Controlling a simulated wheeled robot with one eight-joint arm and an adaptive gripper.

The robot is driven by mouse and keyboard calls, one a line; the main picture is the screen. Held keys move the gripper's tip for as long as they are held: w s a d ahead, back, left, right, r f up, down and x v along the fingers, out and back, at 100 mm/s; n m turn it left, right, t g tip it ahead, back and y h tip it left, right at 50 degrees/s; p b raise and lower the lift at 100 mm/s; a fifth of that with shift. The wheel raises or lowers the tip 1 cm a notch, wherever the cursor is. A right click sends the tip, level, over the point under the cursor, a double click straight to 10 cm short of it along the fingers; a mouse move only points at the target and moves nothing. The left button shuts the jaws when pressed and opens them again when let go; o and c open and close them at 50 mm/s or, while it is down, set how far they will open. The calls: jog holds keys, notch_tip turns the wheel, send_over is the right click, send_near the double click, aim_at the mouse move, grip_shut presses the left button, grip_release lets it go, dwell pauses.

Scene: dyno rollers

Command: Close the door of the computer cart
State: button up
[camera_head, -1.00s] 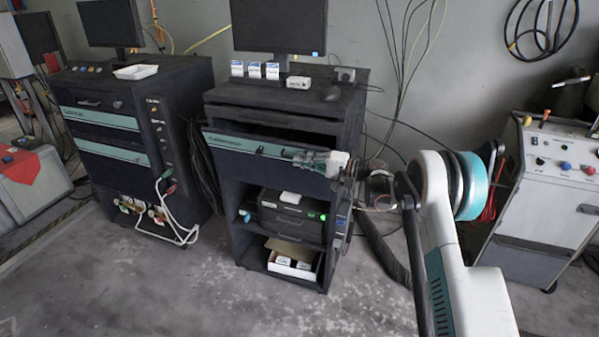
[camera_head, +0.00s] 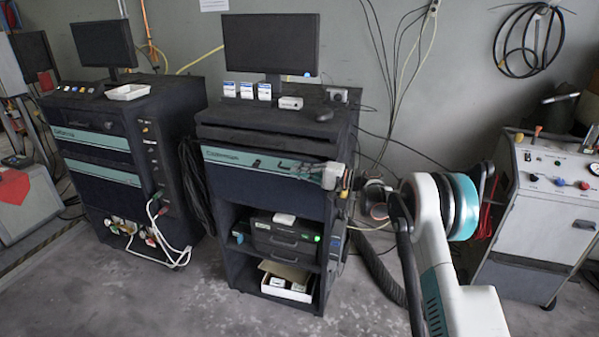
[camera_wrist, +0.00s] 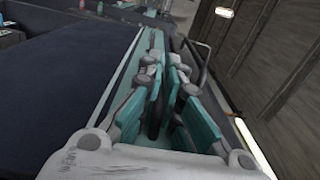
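The computer cart (camera_head: 210,225) stands in the middle of the head view. Its door (camera_head: 232,180) is a dark blue panel with a teal stripe across the upper front, close to level with the cart front; whether a small gap remains cannot be seen. My gripper (camera_head: 310,172) is at the door's right end, in front of the stripe. In the wrist view, the door (camera_wrist: 60,90) fills the left side and its teal stripe runs beside my gripper (camera_wrist: 168,75). The fingers are close together with a narrow dark gap; whether they touch or hold the door is unclear.
A monitor (camera_head: 270,45), small boxes and a mouse stand on the cart top. Below the door are a dark case (camera_head: 285,240) and an open white box (camera_head: 288,280). A similar cabinet (camera_head: 95,165) stands left, a grey console (camera_head: 535,225) right. Clear floor lies in front.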

jog(key=shift+o, duration=0.6)
jog(key=shift+d+f, duration=0.1)
jog(key=shift+d, duration=0.15)
jog(key=shift+d, duration=0.15)
jog(key=shift+o, duration=0.2)
jog(key=shift+s+d+f, duration=0.15)
jog(key=shift+s+d, duration=0.15)
jog(key=shift+d, duration=0.3)
jog(key=v, duration=1)
jog(key=shift+r, duration=0.35)
jog(key=shift+a, duration=0.1)
